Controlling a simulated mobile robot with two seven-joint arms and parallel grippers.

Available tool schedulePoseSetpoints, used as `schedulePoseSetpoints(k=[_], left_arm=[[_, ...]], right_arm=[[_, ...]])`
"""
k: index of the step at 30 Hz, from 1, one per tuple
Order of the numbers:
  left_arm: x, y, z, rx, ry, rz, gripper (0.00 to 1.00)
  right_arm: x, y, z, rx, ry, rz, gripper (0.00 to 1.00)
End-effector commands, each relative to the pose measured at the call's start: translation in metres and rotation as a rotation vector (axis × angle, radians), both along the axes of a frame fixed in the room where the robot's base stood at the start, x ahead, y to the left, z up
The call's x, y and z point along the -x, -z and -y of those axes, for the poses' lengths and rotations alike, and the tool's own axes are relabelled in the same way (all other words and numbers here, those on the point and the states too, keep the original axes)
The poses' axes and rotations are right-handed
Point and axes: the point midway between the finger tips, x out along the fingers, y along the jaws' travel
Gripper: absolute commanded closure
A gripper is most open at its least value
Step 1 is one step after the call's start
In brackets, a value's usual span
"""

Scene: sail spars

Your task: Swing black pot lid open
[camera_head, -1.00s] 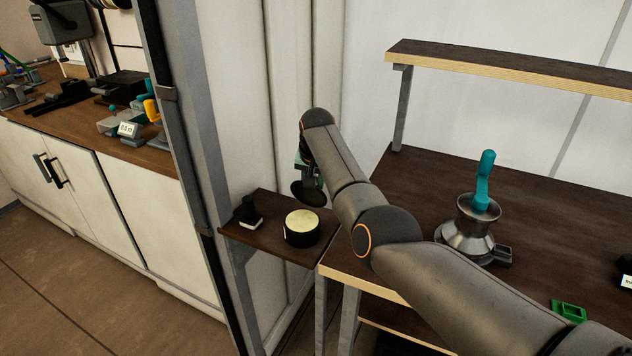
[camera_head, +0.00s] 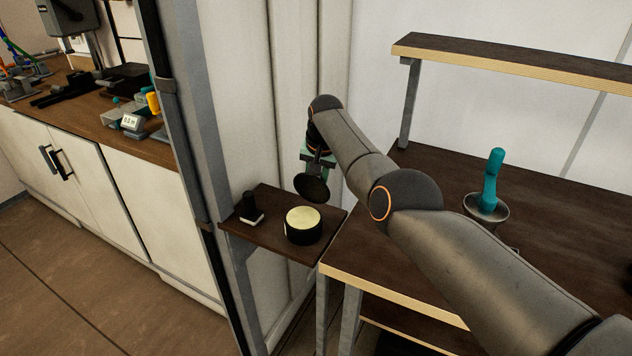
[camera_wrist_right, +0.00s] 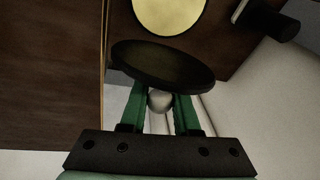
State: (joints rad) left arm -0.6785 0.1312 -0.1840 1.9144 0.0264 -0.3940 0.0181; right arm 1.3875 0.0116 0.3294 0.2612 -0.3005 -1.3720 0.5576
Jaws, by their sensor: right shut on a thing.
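The black pot (camera_head: 303,234) stands on a small brown wall shelf, its top open and showing a pale yellow face (camera_head: 303,219). That face also shows at the top of the wrist view (camera_wrist_right: 168,12). The round black lid (camera_head: 311,187) is tilted above and behind the pot, apart from it in the head view. My left gripper is not in view.
A small black-handled object (camera_head: 251,209) with a pale base stands left of the pot on the shelf (camera_head: 270,250). The wall is close behind. A brown bench (camera_head: 400,265) adjoins at right, with a teal-handled tool (camera_head: 491,180) in a metal holder. A metal post (camera_head: 185,150) stands left.

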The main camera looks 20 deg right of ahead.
Motion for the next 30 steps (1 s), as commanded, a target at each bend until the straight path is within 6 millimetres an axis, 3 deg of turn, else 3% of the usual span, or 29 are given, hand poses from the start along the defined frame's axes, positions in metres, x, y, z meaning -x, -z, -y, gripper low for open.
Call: schedulePoseSetpoints(k=[3,4,12,23,30], left_arm=[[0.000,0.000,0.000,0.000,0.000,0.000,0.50],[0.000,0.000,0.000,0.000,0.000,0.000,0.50],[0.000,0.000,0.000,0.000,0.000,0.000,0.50],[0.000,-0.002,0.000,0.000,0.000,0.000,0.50],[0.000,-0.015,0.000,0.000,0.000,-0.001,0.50]], right_arm=[[0.001,0.002,0.000,0.000,0.000,-0.003,1.00],[0.001,0.002,0.000,0.000,0.000,-0.003,0.69],[0.000,0.001,0.000,0.001,0.000,-0.002,0.40],[0.001,-0.003,0.000,0.002,0.000,-0.001,0.40],[0.005,-0.021,0.000,0.002,0.002,0.000,0.40]])
